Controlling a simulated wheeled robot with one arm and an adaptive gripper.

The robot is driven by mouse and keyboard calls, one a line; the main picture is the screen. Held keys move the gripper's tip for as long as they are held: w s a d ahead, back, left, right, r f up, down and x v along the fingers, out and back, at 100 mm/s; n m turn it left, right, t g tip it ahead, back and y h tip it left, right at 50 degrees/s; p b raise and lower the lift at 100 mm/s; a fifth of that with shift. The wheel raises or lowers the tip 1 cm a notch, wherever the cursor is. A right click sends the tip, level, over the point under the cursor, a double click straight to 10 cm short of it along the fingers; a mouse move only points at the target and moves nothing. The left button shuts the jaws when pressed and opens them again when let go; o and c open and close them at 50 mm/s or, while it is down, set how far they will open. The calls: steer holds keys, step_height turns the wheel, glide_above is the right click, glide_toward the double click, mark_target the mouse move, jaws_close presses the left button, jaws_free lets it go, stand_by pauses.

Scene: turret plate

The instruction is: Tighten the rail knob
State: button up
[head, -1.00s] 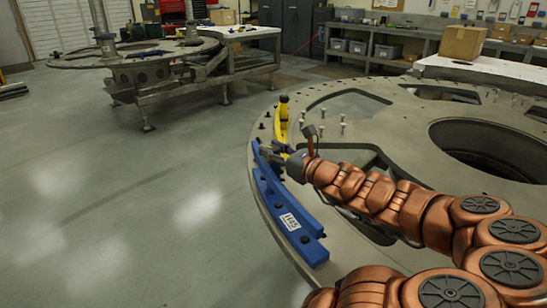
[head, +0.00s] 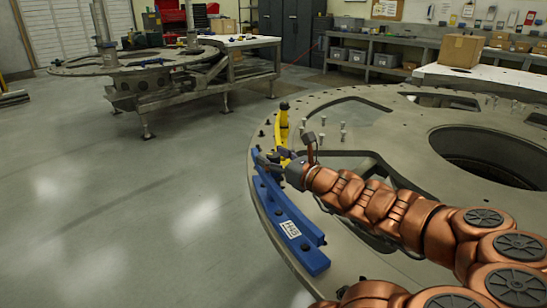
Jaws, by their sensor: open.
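A blue rail (head: 272,205) with a white label lies along the near left rim of the large round turret plate (head: 400,128). A yellow rail (head: 283,128) continues beyond it along the rim, with a black knob (head: 284,105) at its far end. A small dark knob or bolt head (head: 305,246) shows near the blue rail's near end. My gripper (head: 272,159) is open over the far end of the blue rail, close to the yellow rail's near end. It hides what lies beneath it, and I cannot tell whether it touches anything there.
Several upright pins (head: 322,132) stand on the plate beyond my gripper. The plate has wide cut-outs and a large round opening (head: 490,150). Open grey floor (head: 130,200) lies to the left. A second plate on a stand (head: 140,62) is farther back.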

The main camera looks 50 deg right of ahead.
mark_target(279, 159)
steer(key=shift+s, duration=0.1)
steer(key=shift+s, duration=1.55)
steer(key=s, duration=0.8)
steer(key=shift+s+a, duration=0.3)
steer(key=shift+s, duration=0.05)
